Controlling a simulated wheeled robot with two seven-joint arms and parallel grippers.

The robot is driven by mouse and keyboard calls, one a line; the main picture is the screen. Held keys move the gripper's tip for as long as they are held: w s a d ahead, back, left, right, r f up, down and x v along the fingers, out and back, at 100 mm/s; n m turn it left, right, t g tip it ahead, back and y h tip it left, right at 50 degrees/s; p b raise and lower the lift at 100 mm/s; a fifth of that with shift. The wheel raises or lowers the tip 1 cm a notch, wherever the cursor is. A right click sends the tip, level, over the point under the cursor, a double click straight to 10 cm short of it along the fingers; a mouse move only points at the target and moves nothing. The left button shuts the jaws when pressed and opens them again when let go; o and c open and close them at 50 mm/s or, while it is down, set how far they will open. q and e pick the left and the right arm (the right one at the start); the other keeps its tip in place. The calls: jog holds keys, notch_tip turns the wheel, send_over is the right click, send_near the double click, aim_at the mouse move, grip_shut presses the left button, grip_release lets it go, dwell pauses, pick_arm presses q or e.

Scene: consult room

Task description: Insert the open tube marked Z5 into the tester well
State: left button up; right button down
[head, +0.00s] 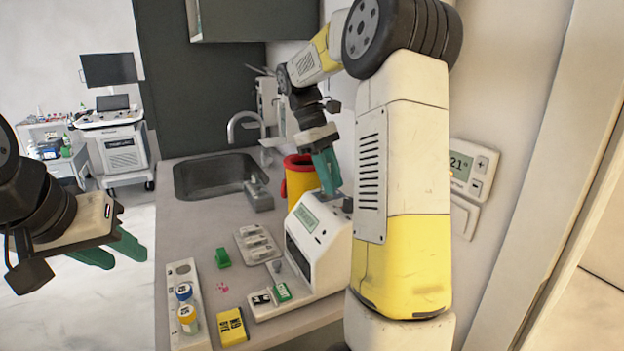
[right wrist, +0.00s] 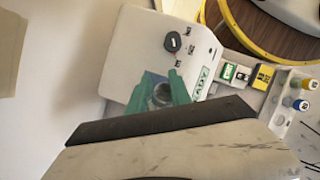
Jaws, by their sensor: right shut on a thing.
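The tester (head: 318,240) is a white box with a sloped front and a lit display, standing on the counter beside the wall. My right gripper (head: 327,172) points down over its top; in the right wrist view its green fingers (right wrist: 163,94) are shut on a round, open-mouthed tube (right wrist: 162,93). A bluish patch on the tester's top shows around the tube. I cannot tell how deep the tube sits, and no Z5 mark is readable. My left gripper (head: 112,250) is open and empty, left of the counter.
A rack (head: 181,272) holds blue-capped and yellow-capped tubes. Near it are a yellow box (head: 232,328), a green piece (head: 222,258) and a grey tray (head: 257,245). A yellow and red bin (head: 298,178) stands behind the tester; a sink (head: 205,177) is further back.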

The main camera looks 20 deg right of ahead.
aim_at(331, 161)
jog(key=shift+f, duration=0.85)
jog(key=shift+r, duration=2.55)
jog(key=shift+s, duration=0.1)
